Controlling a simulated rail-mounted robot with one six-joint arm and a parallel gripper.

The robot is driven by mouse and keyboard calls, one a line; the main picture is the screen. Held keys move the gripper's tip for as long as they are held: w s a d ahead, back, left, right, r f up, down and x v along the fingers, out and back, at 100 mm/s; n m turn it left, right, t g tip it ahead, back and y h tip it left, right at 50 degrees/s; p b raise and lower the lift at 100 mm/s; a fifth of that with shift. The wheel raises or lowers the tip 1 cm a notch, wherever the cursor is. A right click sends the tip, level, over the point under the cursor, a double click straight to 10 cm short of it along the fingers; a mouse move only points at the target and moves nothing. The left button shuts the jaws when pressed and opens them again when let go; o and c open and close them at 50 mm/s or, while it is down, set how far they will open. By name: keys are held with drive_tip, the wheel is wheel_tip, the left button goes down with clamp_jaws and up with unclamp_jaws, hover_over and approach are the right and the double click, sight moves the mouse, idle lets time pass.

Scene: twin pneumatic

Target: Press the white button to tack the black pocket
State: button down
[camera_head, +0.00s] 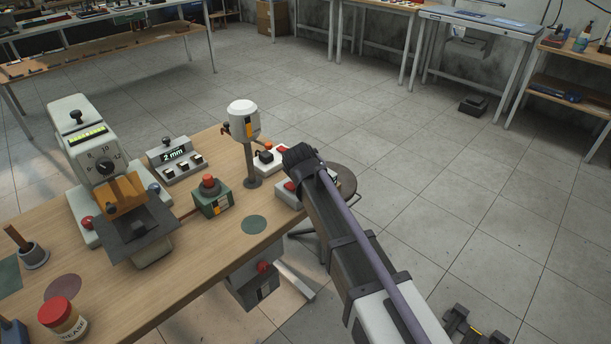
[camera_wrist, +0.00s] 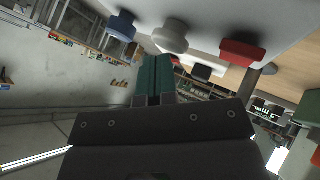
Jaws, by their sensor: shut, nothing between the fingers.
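In the wrist view the white button (camera_wrist: 171,37) sits on a pale box (camera_wrist: 215,14), between a blue button (camera_wrist: 121,26) and a red button (camera_wrist: 243,50). My gripper (camera_wrist: 155,62) is shut and empty, its dark teal fingertips close to the white button; I cannot tell if they touch. In the head view the pale box (camera_head: 286,196) is partly behind my arm, with the white button and my fingers hidden. The black pocket (camera_head: 137,224) appears as a dark square piece with a smaller dark patch, at the front of the left machine (camera_head: 97,140).
A green box with a red button (camera_head: 211,196), a grey unit reading 2 mm (camera_head: 175,158) and a white-headed post (camera_head: 244,122) stand on the wooden table (camera_head: 215,250). A red-lidded jar (camera_head: 63,319) is front left. A round stool (camera_head: 340,180) stands by the table's right edge.

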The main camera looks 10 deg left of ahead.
drive_tip(key=shift+f+b, duration=0.5)
drive_tip(key=shift+r, duration=0.1)
idle(0.5)
drive_tip(key=shift+r+p, duration=1.05)
drive_tip(key=shift+p, duration=0.15)
wheel_tip(320, 180, up, 5)
drive_tip(key=p, duration=0.5)
drive_tip(key=shift+r, duration=0.1)
